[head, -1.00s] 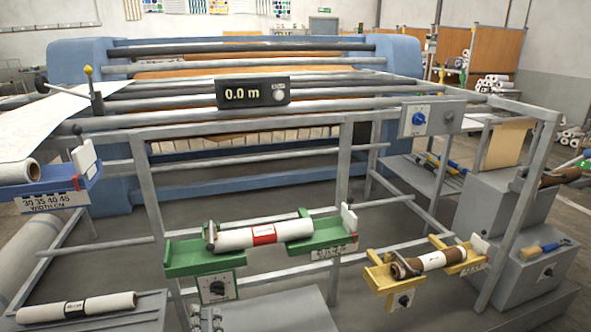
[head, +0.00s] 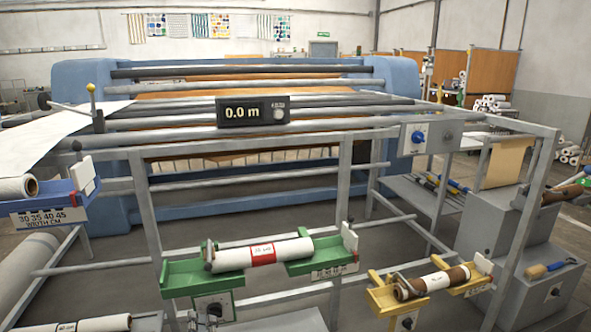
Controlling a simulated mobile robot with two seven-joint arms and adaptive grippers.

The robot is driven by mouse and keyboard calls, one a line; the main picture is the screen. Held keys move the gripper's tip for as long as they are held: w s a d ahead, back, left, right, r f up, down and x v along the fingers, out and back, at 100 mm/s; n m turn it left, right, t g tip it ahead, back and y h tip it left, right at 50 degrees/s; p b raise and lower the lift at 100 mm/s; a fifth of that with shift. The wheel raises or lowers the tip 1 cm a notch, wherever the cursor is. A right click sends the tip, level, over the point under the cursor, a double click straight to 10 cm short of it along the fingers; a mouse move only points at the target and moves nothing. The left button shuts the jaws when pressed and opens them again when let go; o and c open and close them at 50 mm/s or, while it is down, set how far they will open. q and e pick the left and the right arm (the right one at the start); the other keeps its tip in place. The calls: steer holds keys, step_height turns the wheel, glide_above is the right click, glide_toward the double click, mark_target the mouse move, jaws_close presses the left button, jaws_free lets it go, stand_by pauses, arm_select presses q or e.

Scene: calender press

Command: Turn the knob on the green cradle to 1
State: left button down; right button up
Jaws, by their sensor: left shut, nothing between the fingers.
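The green cradle (head: 189,279) hangs on the grey frame at lower centre. It bears a white roll (head: 232,255) with a red label. My right gripper is not in view.
A yellow cradle (head: 381,299) with a brown roll (head: 410,290) and its own knob (head: 407,322) is to the right. A blue cradle (head: 72,203) is at left. Grey frame bars (head: 145,225) stand around the green cradle. A brush (head: 545,270) lies on a grey box at right.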

arm_select(q)
steer(key=shift+w, duration=0.2)
stand_by(0.5)
steer(key=shift+d+r+b, duration=0.1)
steer(key=shift+r+b, duration=0.15)
steer(key=shift+b, duration=0.05)
steer(key=shift+w+d+r, duration=0.15)
steer(key=shift+d+r, duration=0.05)
steer(key=shift+w+d, duration=0.1)
steer(key=shift+d, duration=0.05)
stand_by(0.5)
